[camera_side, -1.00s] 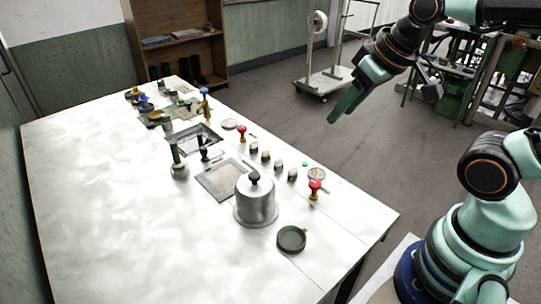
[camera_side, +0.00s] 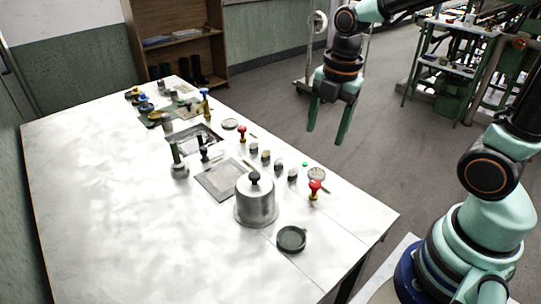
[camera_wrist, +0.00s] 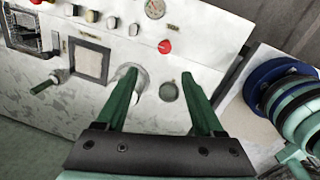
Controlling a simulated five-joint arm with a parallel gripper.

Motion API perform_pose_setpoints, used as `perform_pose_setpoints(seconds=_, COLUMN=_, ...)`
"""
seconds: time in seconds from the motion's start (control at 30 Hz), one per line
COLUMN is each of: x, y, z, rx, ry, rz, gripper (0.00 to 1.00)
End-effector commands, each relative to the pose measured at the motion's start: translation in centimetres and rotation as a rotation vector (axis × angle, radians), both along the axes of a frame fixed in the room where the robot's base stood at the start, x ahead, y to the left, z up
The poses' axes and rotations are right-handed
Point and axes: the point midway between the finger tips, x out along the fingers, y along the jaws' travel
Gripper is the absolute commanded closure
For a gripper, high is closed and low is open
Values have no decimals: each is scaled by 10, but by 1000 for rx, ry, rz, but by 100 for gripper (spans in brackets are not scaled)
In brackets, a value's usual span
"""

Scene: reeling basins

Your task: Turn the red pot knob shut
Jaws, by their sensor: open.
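A red knob (camera_side: 315,186) on a yellow stem stands at the right edge of the white worktop, beside the silver lidded pot (camera_side: 256,202). In the wrist view a red knob (camera_wrist: 164,47) shows beyond my fingertips, seen from above. A second red knob (camera_side: 242,130) stands farther back along the worktop. My gripper (camera_side: 325,135) is open and empty, pointing down, in the air and apart from the knobs. It also shows in the wrist view (camera_wrist: 160,78), where the left finger partly hides the pot. I cannot tell the knob's turn angle.
A dark round dish (camera_side: 291,239) sits near the front edge of the worktop (camera_side: 110,220). A gauge (camera_side: 317,173) and several small grey knobs line the right side. A green-handled tool (camera_side: 178,162) stands left of a flat panel (camera_side: 217,180). The worktop's left half is clear.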

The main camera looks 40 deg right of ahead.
Motion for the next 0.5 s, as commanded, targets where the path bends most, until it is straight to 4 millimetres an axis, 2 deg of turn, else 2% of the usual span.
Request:
perform_pose_setpoints(seconds=0.1, x=5, y=-1, z=-14, rx=-21, ry=57, rz=244, gripper=31)
perform_pose_setpoints(seconds=0.2, x=7, y=-1, z=-22, rx=-28, ry=87, rz=406, gripper=31)
perform_pose_setpoints(seconds=0.33, x=9, y=-1, z=-28, rx=-31, ry=110, rz=532, gripper=31)
perform_pose_setpoints(seconds=0.5, x=9, y=-1, z=-36, rx=-31, ry=118, rz=578, gripper=31)
